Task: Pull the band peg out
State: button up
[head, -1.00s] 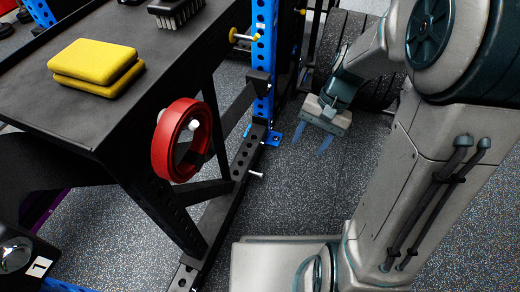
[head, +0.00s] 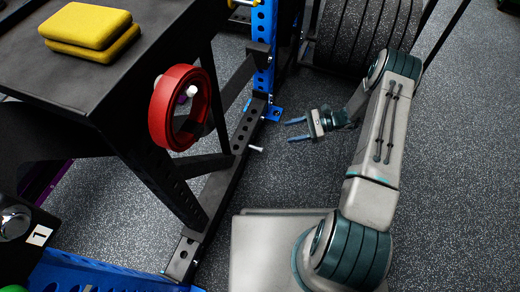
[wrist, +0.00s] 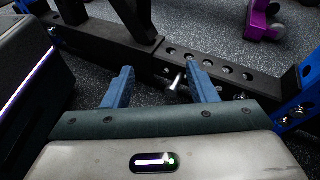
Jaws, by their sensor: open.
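A short silver band peg (head: 256,149) sticks out of the side of the black perforated base rail (head: 240,131), low near the floor. In the wrist view the peg (wrist: 176,81) shows beyond my fingers, closer to the right finger, standing out from the rail (wrist: 215,70). My gripper (head: 296,130) is open and empty, pointing left toward the rail, with a gap between its blue fingertips and the peg. In the wrist view my gripper (wrist: 158,67) has its fingers spread wide. The peg's inner end is hidden in the rail.
A red band roll (head: 160,112) hangs on a white-tipped peg at the black table's side (head: 90,98). Yellow blocks (head: 88,28) lie on the table. A blue upright (head: 263,50) stands behind the rail, and black plates (head: 345,38) stand at the back.

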aim_at(260, 150)
jog(key=f+m+t, duration=0.2)
jog(key=f, duration=0.3)
jog(key=s+f+m+t+y, duration=0.1)
jog(key=f+m+t, duration=0.2)
jog(key=f, duration=0.3)
jog(key=s+f+m+t+y, duration=0.1)
jog(key=f+m+t, duration=0.1)
jog(key=f, duration=0.4)
jog(key=shift+s+f+m, duration=0.15)
jog(key=shift+m, duration=0.55)
jog(key=b+x, duration=0.1)
jog(key=x, duration=0.5)
jog(key=b+x, duration=0.2)
jog(key=x, duration=0.5)
jog(key=shift+a+r+b, duration=0.1)
jog(key=shift+r+b, duration=0.2)
